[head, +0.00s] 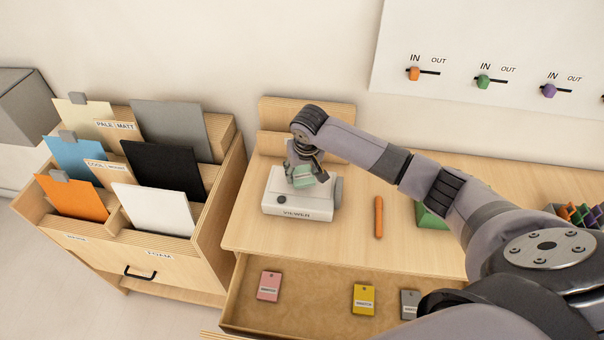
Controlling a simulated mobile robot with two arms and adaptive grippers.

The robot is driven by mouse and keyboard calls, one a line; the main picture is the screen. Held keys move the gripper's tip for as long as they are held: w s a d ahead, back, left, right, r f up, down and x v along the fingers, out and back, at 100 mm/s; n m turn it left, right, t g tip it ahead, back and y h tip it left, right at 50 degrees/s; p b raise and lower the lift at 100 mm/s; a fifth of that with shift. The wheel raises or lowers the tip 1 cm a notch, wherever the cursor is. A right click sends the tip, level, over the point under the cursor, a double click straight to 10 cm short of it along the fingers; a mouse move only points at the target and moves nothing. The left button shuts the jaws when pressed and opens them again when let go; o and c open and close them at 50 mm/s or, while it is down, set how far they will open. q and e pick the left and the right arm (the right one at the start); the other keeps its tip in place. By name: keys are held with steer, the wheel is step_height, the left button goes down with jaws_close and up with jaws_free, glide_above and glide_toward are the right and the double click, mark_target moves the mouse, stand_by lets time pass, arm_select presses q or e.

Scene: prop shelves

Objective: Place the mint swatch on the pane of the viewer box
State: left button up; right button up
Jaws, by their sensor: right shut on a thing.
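The viewer box (296,211) is a white box labelled VIEWER, standing on the wooden table. My right gripper (302,170) reaches in from the right and points down over the top of the box. It is shut on the mint swatch (303,179), a small pale green piece at its fingertips. The swatch is just above or touching the top of the box; I cannot tell which. The gripper and swatch hide most of the pane. My left gripper is not in view.
An open drawer below holds pink (269,286), yellow (363,299) and grey (409,304) swatches. An orange stick (379,217) lies right of the box, and a green object (430,219) sits partly behind my arm. A card rack (215,209) stands at left.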

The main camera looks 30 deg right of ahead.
mark_target(303, 176)
step_height(303, 176, down, 2)
steer(key=shift+f, duration=0.2)
steer(key=shift+s+f, duration=0.1)
steer(key=shift+f, duration=0.3)
steer(key=o, duration=0.7)
steer(key=shift+s+f, duration=0.1)
steer(key=o, duration=0.3)
steer(key=shift+f, duration=0.15)
